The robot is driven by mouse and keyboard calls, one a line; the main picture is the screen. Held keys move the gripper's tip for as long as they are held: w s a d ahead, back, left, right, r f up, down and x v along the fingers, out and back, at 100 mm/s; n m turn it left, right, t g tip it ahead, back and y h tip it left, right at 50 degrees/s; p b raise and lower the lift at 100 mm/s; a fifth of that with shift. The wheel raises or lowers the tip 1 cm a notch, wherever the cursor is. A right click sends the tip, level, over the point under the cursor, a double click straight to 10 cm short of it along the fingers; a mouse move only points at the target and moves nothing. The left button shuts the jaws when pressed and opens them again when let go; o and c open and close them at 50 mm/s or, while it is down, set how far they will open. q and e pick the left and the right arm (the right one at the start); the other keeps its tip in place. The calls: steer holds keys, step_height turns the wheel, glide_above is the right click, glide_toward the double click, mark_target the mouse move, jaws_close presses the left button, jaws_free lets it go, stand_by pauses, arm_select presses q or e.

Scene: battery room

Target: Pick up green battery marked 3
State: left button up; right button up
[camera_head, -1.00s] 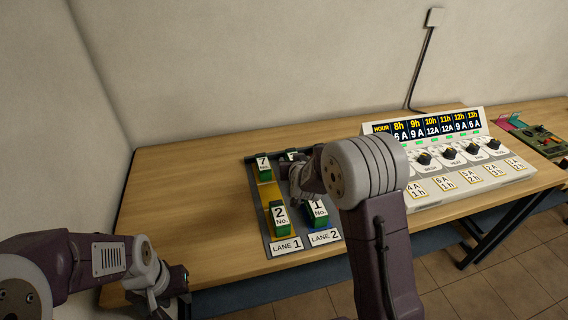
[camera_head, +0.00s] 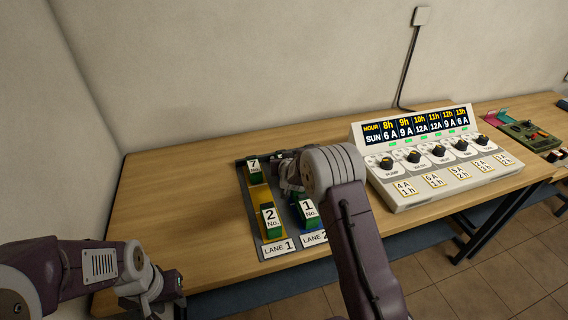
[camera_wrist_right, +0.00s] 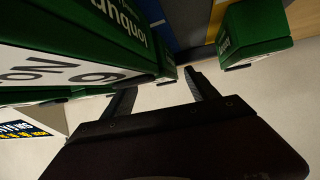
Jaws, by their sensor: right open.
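No battery with a readable 3 shows. In the head view, green batteries marked 7 (camera_head: 254,172) and 2 (camera_head: 271,221) stand in lane 1, and battery 1 (camera_head: 307,212) stands in lane 2. My right arm hides the back of lane 2. My right gripper (camera_wrist_right: 160,81) is open in the wrist view, its fingers close to a large green battery (camera_wrist_right: 70,40) whose digit looks like 6 or 9. Another green battery (camera_wrist_right: 254,38) is at the upper right there. My left gripper (camera_head: 166,296) is low at left in the head view, its jaws unclear.
The grey lane tray (camera_head: 243,196) sits on the wooden table (camera_head: 180,200). A white control panel (camera_head: 420,195) with knobs and a schedule display stands to its right. A green device (camera_head: 530,135) lies farther right. The table left of the tray is clear.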

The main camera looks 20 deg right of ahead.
steer(key=shift+s+r, duration=0.1)
steer(key=shift+s, duration=0.05)
steer(key=shift+c, duration=1.2)
jaws_close()
steer(key=shift+r, duration=0.1)
step_height(320, 180, up, 4)
steer(key=shift+r+p, duration=0.2)
steer(key=shift+p, duration=0.2)
steer(key=s+d+r, duration=0.3)
steer(key=d+r, duration=0.3)
steer(key=d, duration=0.5)
steer(key=shift+d+r+b, duration=0.15)
steer(key=shift+r+b, duration=0.15)
steer(key=shift+b, duration=0.15)
